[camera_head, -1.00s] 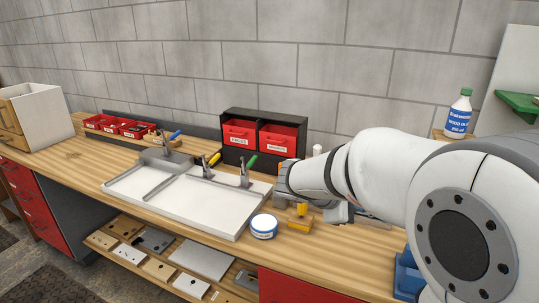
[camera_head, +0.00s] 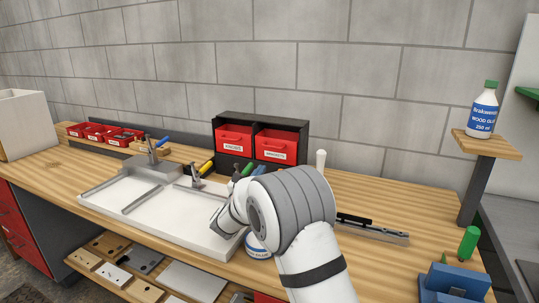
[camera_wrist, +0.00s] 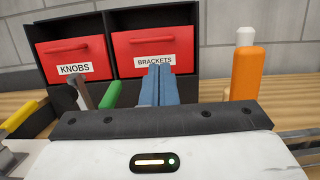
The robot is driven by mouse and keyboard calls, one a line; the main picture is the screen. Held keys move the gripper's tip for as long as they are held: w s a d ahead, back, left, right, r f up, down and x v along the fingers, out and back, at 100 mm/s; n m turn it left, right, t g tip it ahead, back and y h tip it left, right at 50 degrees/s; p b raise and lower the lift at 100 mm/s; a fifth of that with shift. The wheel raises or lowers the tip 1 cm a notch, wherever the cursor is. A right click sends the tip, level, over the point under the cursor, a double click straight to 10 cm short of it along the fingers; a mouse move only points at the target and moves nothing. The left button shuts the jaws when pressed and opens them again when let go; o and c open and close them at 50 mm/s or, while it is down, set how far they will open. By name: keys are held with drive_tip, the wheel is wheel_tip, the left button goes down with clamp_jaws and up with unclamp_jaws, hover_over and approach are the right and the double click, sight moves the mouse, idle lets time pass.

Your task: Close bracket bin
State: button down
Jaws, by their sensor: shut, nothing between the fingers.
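The red bracket bin (camera_wrist: 185,45), labelled BRACKETS, is the right one of two red bins in a dark cabinet. It also shows in the head view (camera_head: 279,142).
The red KNOBS bin (camera_wrist: 72,62) sits to the left. A green-handled clamp (camera_wrist: 109,95) stands left of my fingers, and an orange bottle (camera_wrist: 246,72) to their right. The white tray (camera_head: 120,197) lies left on the bench. A glue bottle (camera_head: 483,110) stands on a shelf at right.

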sight(272, 154)
drive_tip(key=p+x, duration=0.1)
drive_tip(key=x, duration=0.9)
drive_tip(key=shift+s+a, duration=0.1)
